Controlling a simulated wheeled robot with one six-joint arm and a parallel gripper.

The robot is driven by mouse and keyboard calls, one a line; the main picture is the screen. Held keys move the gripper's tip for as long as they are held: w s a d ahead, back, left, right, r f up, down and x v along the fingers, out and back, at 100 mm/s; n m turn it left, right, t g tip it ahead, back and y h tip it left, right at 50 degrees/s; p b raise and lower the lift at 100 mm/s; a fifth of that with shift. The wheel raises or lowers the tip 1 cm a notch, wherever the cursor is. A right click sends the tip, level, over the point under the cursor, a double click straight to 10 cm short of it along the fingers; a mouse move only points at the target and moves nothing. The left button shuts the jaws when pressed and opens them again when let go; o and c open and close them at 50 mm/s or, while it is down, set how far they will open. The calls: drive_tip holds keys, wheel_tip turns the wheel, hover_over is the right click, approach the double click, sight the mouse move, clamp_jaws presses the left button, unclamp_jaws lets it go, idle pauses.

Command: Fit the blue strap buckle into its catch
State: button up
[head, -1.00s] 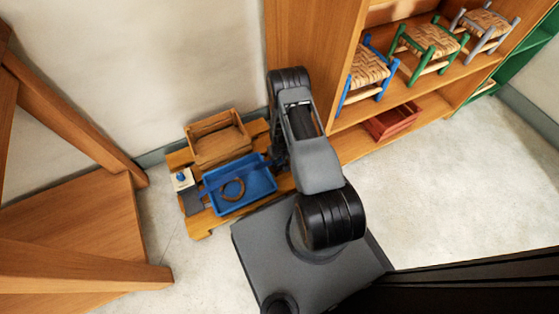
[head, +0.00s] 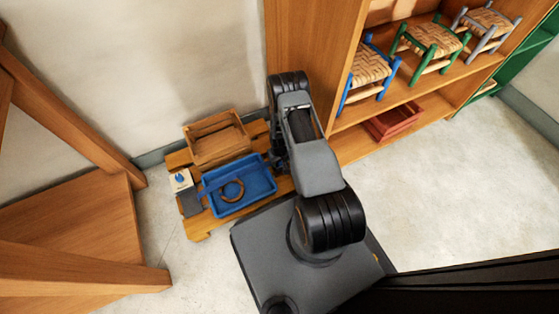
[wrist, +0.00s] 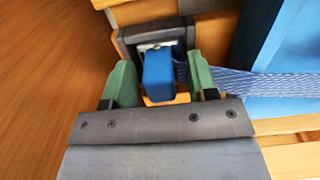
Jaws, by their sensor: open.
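In the wrist view, the blue buckle (wrist: 158,78) stands between the two green fingers of my gripper (wrist: 160,64). The fingers are open, with a narrow gap on each side of the buckle. The dark, framed catch (wrist: 124,40) lies straight beyond the buckle, with a bright metal part at its mouth. The buckle's far end overlaps the catch in this view; I cannot tell how deep it sits. The woven blue-and-white strap (wrist: 255,83) runs right from behind the right finger. In the head view, my arm hides the buckle and catch.
A blue tray (head: 212,206) holding a brown ring (head: 232,189) stands on a low wooden pallet (head: 198,228). A wooden crate (head: 192,148) is behind it, and a white block with a blue top (head: 180,184) is at left. A wooden shelf (head: 350,148) with small stools rises at right.

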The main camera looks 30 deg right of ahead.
drive_tip(key=shift+r, duration=0.1)
drive_tip(key=a+r+t+p, duration=0.1)
drive_tip(key=a+r+p, duration=0.15)
drive_tip(key=r, duration=1.65)
drive_tip(key=a+r+p, duration=0.2)
drive_tip(key=r+p, duration=0.1)
drive_tip(key=r, duration=1.5)
drive_tip(key=s+a+r, duration=0.2)
drive_tip(key=s+r, duration=0.5)
drive_tip(key=r, duration=0.1)
drive_tip(key=s+a+r+t, duration=0.1)
drive_tip(key=s+a+r, duration=0.1)
drive_tip(key=s+r, duration=0.5)
drive_tip(key=shift+s+a+r+t, duration=0.3)
drive_tip(key=shift+s+r, duration=0.05)
drive_tip(key=shift+r, duration=0.5)
drive_tip(key=shift+r+p, duration=0.15)
drive_tip(key=shift+p, duration=0.15)
